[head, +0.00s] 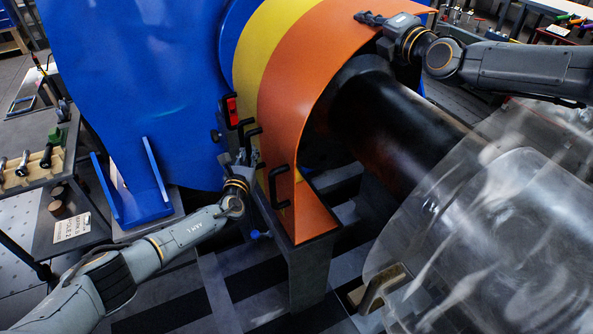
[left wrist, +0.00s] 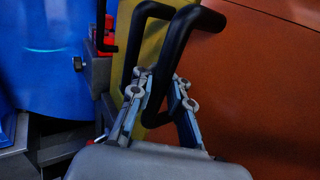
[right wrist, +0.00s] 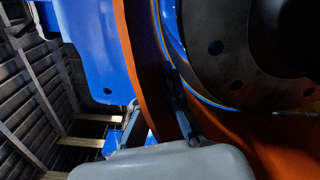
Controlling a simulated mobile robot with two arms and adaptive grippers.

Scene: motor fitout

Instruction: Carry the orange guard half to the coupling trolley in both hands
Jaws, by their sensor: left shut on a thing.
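The orange guard half (head: 287,85) is a curved cover arching over a dark shaft, beside a yellow band (head: 250,60). Black handles stand out from its side. My left gripper (head: 245,162) is at these handles; in the left wrist view its fingers (left wrist: 158,92) are closed around a black handle (left wrist: 185,50). My right gripper (head: 380,22) is at the guard's top edge. In the right wrist view its fingers (right wrist: 158,112) stand apart, one on each side of the orange wall (right wrist: 148,60); contact cannot be made out. The coupling trolley cannot be clearly identified.
A large blue housing (head: 140,85) stands behind the guard at left. The black shaft (head: 395,130) runs out to the right. A clear curved cover (head: 490,250) fills the lower right. A bench with tools (head: 40,165) stands at far left. Striped floor shows below.

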